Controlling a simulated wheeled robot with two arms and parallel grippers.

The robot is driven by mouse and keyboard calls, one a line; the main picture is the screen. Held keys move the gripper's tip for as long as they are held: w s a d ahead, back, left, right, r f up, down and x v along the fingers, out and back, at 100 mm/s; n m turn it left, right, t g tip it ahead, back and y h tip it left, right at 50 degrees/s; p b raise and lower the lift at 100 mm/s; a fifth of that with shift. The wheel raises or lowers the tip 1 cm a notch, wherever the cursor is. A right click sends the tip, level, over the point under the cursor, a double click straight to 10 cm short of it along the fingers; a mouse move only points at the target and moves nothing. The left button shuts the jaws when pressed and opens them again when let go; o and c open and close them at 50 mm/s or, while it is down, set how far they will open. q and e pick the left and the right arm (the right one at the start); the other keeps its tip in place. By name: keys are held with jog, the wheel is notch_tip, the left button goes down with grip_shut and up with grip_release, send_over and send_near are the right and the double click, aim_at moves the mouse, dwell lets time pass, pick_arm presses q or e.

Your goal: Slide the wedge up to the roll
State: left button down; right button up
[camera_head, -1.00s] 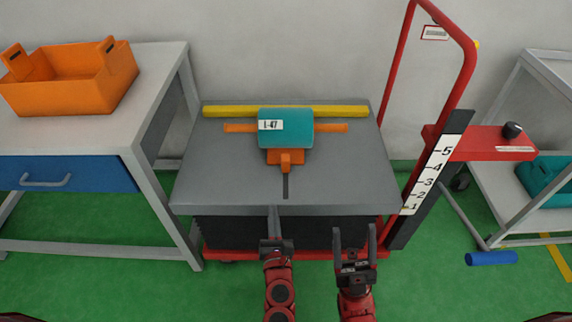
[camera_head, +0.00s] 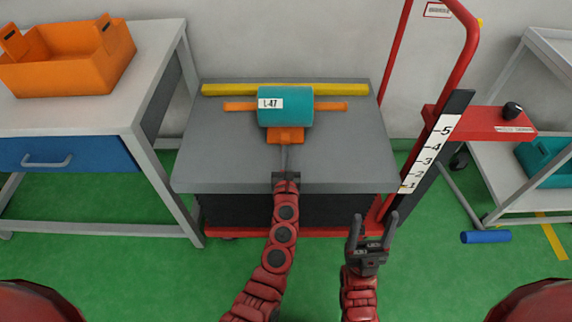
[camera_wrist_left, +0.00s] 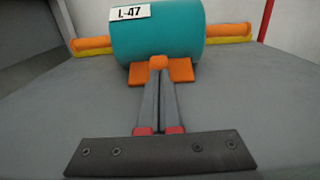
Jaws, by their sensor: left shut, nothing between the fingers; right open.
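A teal roll (camera_head: 285,107) labelled L-47 lies on the grey table top (camera_head: 225,150), with an orange bar (camera_head: 240,106) sticking out on both sides. The orange wedge (camera_head: 286,135) sits at the roll's near side; I cannot tell if they touch. In the left wrist view the wedge (camera_wrist_left: 181,70) shows below the roll (camera_wrist_left: 160,35). My left gripper (camera_head: 285,148) is shut and empty, low over the table, its fingertips (camera_wrist_left: 158,75) at the wedge's near end; contact is unclear. My right gripper (camera_head: 371,226) is open and empty in front of the table.
A yellow bar (camera_head: 225,90) lies behind the roll. A red frame with a numbered scale (camera_head: 428,155) stands at the table's right. A side table (camera_head: 125,110) with an orange bin (camera_head: 70,70) is at left. The grey top beside the roll is clear.

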pick_arm(q)
jog(key=shift+w+f, duration=0.1)
jog(key=shift+w, duration=0.35)
